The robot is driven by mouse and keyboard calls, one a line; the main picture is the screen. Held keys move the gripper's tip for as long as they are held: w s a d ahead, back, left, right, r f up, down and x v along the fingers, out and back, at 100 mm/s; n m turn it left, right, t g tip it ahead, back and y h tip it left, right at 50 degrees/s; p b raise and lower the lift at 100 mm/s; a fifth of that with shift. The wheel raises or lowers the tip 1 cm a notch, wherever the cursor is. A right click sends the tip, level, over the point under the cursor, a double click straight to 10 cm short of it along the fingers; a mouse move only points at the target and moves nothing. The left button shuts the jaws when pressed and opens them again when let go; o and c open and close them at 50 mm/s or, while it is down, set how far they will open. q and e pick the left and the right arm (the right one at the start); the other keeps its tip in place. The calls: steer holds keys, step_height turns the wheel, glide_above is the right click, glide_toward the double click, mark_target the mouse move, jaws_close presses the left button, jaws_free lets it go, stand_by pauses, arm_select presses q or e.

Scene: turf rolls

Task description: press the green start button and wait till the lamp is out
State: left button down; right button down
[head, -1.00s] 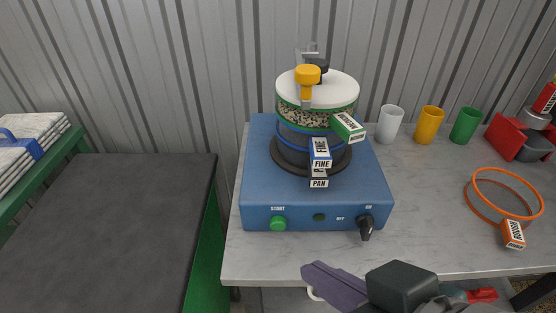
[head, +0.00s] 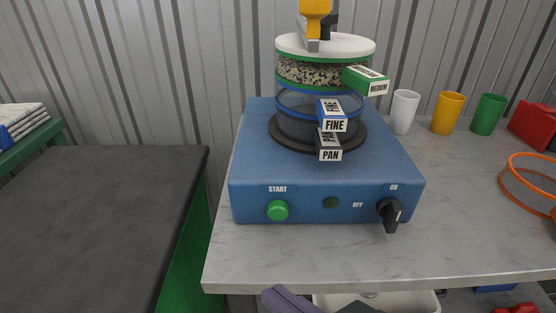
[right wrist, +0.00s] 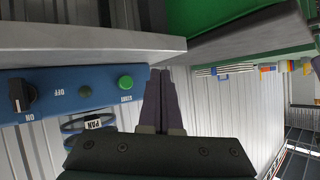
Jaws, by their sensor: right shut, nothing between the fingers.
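The green start button (head: 278,210) sits on the front of the blue shaker base (head: 325,165), under the word START. The small round lamp (head: 331,203) right of it looks dark, unlit. Both also show in the upside-down right wrist view, button (right wrist: 125,82) and lamp (right wrist: 85,91). My right gripper (head: 277,296) is at the bottom of the head view, in front of the bench and below the button. In the right wrist view its fingers (right wrist: 161,72) are together and empty, beside the button and apart from it in the picture. My left gripper is not in view.
A black knob (head: 391,212) is at the panel's right. A sieve stack (head: 322,72) with FINE, MEDIUM and PAN tags stands clamped on the shaker. White, yellow and green cups (head: 488,114) and an orange ring (head: 530,180) lie right. The bench front strip (head: 330,260) is clear.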

mark_target(278, 211)
steer(key=w+b, duration=0.3)
steer(key=w, duration=0.4)
steer(key=shift+b, duration=0.35)
steer(key=shift+w, duration=0.8)
stand_by(0.4)
steer(key=shift+w, duration=0.1)
stand_by(0.6)
steer(key=shift+w, duration=0.4)
